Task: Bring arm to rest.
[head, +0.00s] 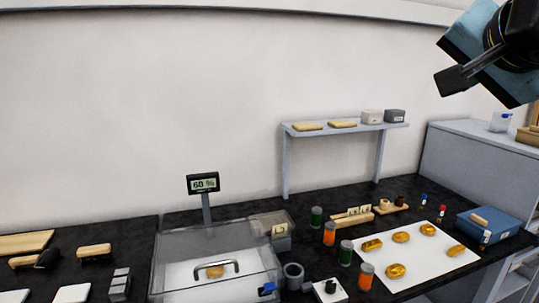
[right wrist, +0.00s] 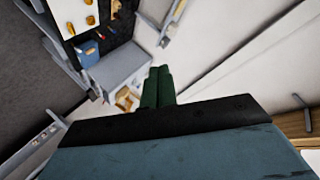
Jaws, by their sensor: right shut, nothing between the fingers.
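My right gripper (head: 453,80) is raised at the upper right of the head view, well above the bench and in front of the wall. Its fingers are shut and hold nothing. In the right wrist view the two dark green fingers (right wrist: 158,86) lie side by side, touching, with the wide wrist body below them. My left arm and gripper are not in the head view.
A dark bench (head: 120,255) holds a clear lidded box (head: 165,270), a display reading 60 % (head: 203,184), a white sheet (head: 425,272) with several golden pieces, bottles and a blue box (head: 490,222). A shelf (head: 345,130) stands behind. A grey cabinet (head: 470,165) is at right.

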